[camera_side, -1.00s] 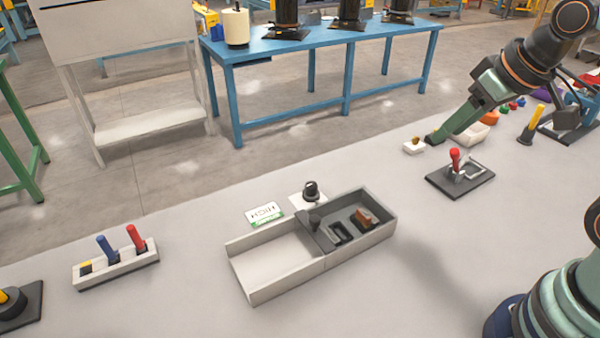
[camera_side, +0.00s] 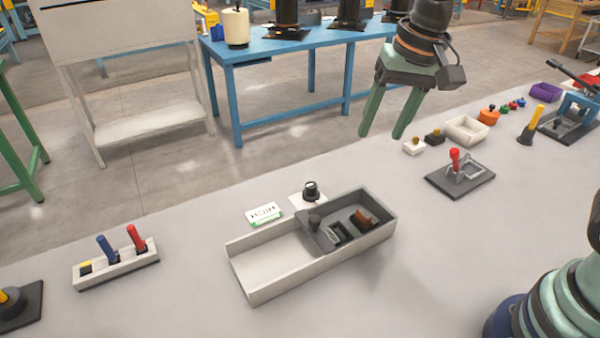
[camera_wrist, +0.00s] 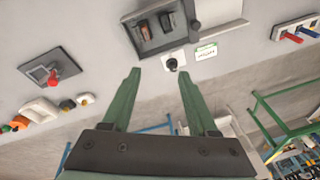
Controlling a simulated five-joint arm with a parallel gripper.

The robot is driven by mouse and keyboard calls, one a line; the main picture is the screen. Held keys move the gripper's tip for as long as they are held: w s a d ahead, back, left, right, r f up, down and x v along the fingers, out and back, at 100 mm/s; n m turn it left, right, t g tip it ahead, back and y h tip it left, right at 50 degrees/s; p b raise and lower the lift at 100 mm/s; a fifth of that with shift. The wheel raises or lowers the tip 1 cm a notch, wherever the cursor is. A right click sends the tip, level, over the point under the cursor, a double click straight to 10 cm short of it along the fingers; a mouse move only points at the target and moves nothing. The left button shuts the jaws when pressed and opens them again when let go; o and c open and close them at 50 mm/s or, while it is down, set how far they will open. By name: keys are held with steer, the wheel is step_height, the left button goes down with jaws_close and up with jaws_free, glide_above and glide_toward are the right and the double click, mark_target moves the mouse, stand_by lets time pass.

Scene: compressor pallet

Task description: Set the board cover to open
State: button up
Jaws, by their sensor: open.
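A long light-grey housing (camera_side: 262,294) lies on the table in the side view. Its left part is a pale, empty-looking bed, and its right part is a dark recess with a black part (camera_side: 341,233) and a brown part (camera_side: 363,219) in it. A dark panel with a stubby knob (camera_side: 315,221) sits between the two parts; I cannot tell for certain whether this panel is the board cover. The housing shows at the top of the wrist view (camera_wrist: 229,27), partly cut off. My gripper (camera_side: 381,134) is open and empty, above and behind the housing, touching nothing.
A black rotary knob (camera_side: 311,191) on a white plate and a label card (camera_side: 264,214) stand behind the housing. A switch block (camera_side: 117,266) with blue and red levers is left. A red-handled lever on a dark plate (camera_side: 460,180) is right. The table front is clear.

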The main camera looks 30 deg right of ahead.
mark_target(314, 218)
steer(key=w+a+f+m+g, duration=0.3)
steer(key=a+f+m, duration=0.15)
steer(key=a, duration=0.55)
steer(key=shift+h, duration=0.3)
steer(key=f, duration=1.3)
steer(key=shift+a, duration=0.2)
steer(key=shift+r, duration=0.1)
jaws_close()
